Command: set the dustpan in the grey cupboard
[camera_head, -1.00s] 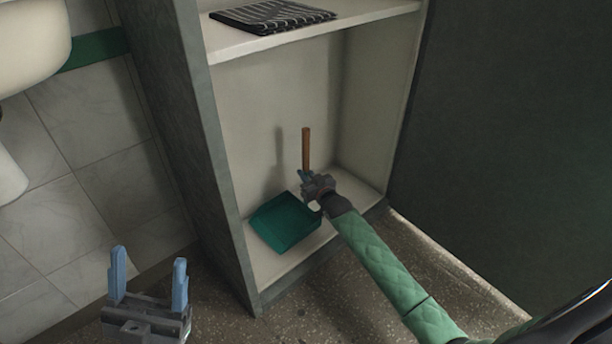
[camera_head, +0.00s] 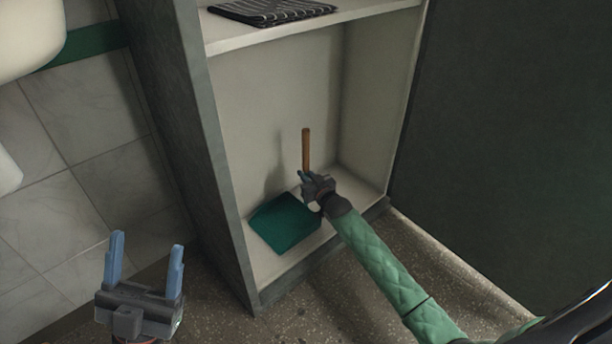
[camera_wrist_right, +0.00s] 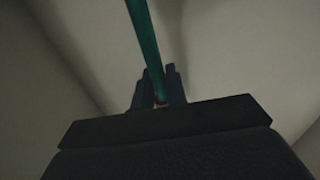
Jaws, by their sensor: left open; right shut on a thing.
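The green dustpan (camera_head: 284,222) is inside the grey cupboard (camera_head: 199,150), at the bottom compartment, with its wooden-ended handle (camera_head: 306,148) standing upright. My right gripper (camera_head: 308,182) reaches into the cupboard and is shut on the dustpan's handle. In the right wrist view the green handle (camera_wrist_right: 146,45) runs between the fingers. The pan is at or just above the cupboard floor; I cannot tell if it touches. My left gripper (camera_head: 145,267) is open and empty, outside the cupboard at the lower left.
A striped dark cloth (camera_head: 270,11) lies on the shelf (camera_head: 320,28) above. The dark open door (camera_head: 500,120) stands on the right. A white fixture (camera_head: 30,40) is on the tiled wall at left. The cupboard floor (camera_head: 350,187) is otherwise clear.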

